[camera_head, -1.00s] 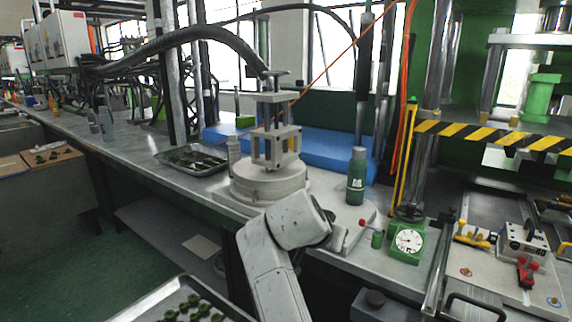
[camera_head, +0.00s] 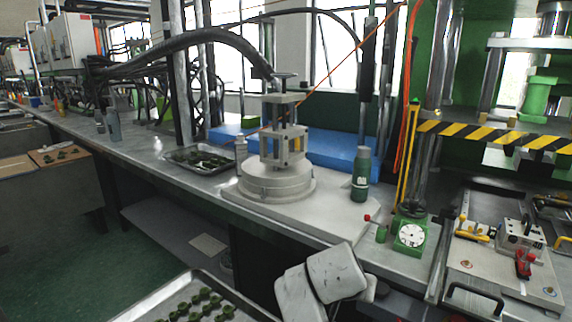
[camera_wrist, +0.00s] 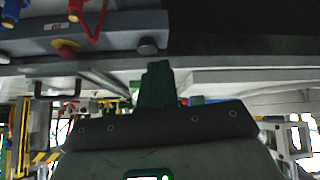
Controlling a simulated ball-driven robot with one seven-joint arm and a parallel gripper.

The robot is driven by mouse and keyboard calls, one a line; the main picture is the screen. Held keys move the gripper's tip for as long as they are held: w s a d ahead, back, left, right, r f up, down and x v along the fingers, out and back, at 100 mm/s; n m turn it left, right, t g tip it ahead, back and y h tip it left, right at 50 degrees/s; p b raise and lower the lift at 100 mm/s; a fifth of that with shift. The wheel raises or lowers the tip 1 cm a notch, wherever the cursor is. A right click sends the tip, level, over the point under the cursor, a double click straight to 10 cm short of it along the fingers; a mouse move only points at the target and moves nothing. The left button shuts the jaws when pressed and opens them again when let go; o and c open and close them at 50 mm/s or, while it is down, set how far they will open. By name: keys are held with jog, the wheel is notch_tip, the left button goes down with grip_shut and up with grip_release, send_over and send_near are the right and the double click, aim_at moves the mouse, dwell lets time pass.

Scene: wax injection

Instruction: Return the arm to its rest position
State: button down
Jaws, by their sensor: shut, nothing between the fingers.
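My arm (camera_head: 335,272) shows at the bottom of the head view as white links, low in front of the bench's front edge. My gripper is not clearly visible in that view. In the wrist view, my gripper (camera_wrist: 157,72) shows as dark fingers closed together at the middle, with nothing between them. The wrist view looks upside down, with the bench fixtures at its top.
A tray (camera_head: 262,312) of green pieces lies low in front. Floor (camera_head: 70,220) shows at left.

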jog(key=s+d+f+n+g+y, duration=0.1)
jog(key=s+d+f+g, duration=0.1)
jog(key=s+d+f, duration=0.5)
jog(key=s+d+f+n+g+y, duration=0.1)
jog(key=s+d+f, duration=0.2)
jog(key=s+f, duration=0.75)
jog(key=s+d+n+g+y+p, duration=0.1)
jog(key=s+d+n+g+y, duration=0.1)
jog(key=s, duration=2.3)
jog(key=shift+s+f+n+g+p, duration=0.2)
jog(key=shift+f+n+g+p, duration=0.1)
jog(key=shift+n+g, duration=0.1)
